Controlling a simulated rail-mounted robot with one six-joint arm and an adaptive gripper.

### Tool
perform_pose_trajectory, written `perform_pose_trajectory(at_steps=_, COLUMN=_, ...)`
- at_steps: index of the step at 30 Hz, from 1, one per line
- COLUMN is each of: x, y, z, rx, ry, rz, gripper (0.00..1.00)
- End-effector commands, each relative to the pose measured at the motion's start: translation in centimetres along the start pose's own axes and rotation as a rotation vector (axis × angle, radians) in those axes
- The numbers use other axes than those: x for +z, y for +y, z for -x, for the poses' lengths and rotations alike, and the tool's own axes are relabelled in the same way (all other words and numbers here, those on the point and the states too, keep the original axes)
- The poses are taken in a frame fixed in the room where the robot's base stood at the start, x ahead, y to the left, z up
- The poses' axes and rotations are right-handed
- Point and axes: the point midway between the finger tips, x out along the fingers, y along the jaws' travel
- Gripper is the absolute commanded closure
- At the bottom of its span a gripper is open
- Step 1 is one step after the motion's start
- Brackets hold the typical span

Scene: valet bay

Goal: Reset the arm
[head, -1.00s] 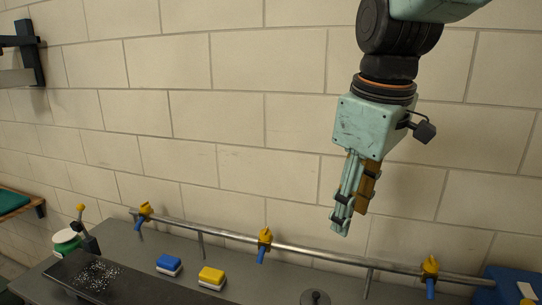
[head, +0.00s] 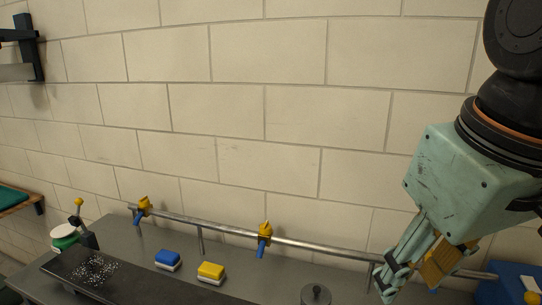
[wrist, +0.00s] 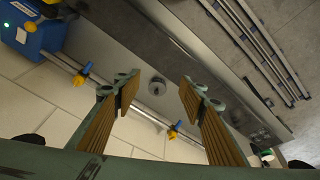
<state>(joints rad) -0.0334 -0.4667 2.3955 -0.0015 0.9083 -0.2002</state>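My gripper (head: 412,276) is at the lower right of the head view, pointing down toward the right part of the grey bench. In the wrist view my gripper (wrist: 158,90) shows two fingers spread wide apart with tan ribbed pads and nothing between them.
A metal rail (head: 330,246) with yellow-and-blue clips (head: 264,232) runs along the bench back. A blue sponge (head: 168,258), a yellow sponge (head: 211,271) and a dark speckled tray (head: 120,275) lie left. A blue box (wrist: 35,35) stands at the right end. The wall space above is clear.

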Motion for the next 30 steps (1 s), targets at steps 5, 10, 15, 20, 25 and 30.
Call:
perform_pose_trajectory(at_steps=5, x=3.2, y=-0.2, z=-0.4, rx=0.008, ry=0.017, rz=-0.100, gripper=0.62)
perform_pose_trajectory(at_steps=10, x=5.5, y=-0.5, z=-0.9, rx=0.012, ry=0.029, rz=-0.178, gripper=0.62)
perform_pose_trajectory(at_steps=15, x=6.7, y=-0.6, z=-1.1, rx=0.014, ry=0.036, rz=-0.221, gripper=0.62)
perform_pose_trajectory(at_steps=20, x=7.0, y=-0.6, z=-1.1, rx=0.014, ry=0.037, rz=-0.234, gripper=0.62)
perform_pose_trajectory(at_steps=25, x=6.9, y=-0.6, z=-1.1, rx=0.014, ry=0.037, rz=-0.233, gripper=0.62)
perform_pose_trajectory(at_steps=30, x=6.9, y=-0.6, z=-1.1, rx=0.014, ry=0.037, rz=-0.233, gripper=0.62)
